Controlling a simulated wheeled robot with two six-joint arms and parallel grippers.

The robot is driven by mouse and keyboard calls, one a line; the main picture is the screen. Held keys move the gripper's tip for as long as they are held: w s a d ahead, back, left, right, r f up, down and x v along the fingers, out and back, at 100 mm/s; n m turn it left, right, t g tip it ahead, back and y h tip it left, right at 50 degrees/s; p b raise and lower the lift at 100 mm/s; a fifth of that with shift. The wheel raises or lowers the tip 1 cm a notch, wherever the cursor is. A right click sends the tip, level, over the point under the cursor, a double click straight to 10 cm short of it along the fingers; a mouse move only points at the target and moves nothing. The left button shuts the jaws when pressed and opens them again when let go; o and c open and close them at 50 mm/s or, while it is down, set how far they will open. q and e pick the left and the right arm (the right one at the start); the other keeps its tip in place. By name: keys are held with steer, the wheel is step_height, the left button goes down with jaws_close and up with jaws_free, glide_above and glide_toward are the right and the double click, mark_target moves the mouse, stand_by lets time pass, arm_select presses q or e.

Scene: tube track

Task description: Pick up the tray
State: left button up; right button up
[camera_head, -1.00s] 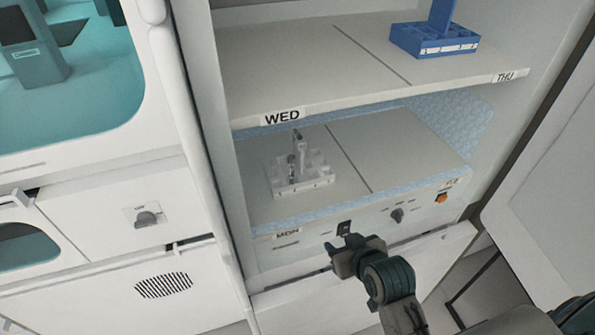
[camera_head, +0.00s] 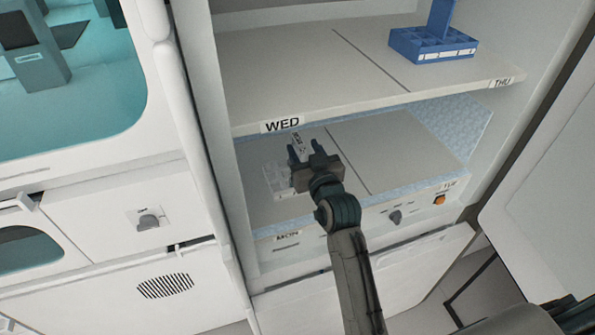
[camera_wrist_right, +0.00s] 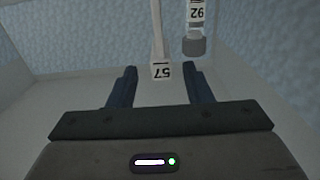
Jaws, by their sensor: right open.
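The white tray (camera_head: 274,183) sits on the lower shelf, in the compartment labelled MON, with its upright handle showing between my right fingers. My right gripper (camera_head: 304,150) is open over the tray and hides much of it. In the right wrist view the pale handle (camera_wrist_right: 157,35), with a tag reading 57, stands ahead between the open fingertips (camera_wrist_right: 159,73). I cannot tell how deep between them it is. A tube (camera_wrist_right: 195,15) with a grey cap and a tag reading 92 is right of the handle. My left gripper is not in view.
The upper shelf (camera_head: 290,75), labelled WED and THU, overhangs the lower one. A blue tray (camera_head: 425,48) stands on its THU side. The lower shelf (camera_head: 385,150) is bare right of the dividing line. An open door (camera_head: 550,200) stands at the right.

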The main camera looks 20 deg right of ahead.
mark_target(293, 131)
steer(key=w, duration=0.1)
steer(key=w+p, duration=0.1)
steer(key=w, duration=0.1)
steer(key=shift+w+a+r+p, duration=0.15)
steer(key=shift+w+r+p, duration=0.15)
steer(key=shift+p, duration=0.1)
steer(key=shift+w+f, duration=0.3)
steer(key=shift+w, duration=0.3)
steer(key=shift+s, duration=0.1)
jaws_close()
steer(key=shift+r, duration=0.1)
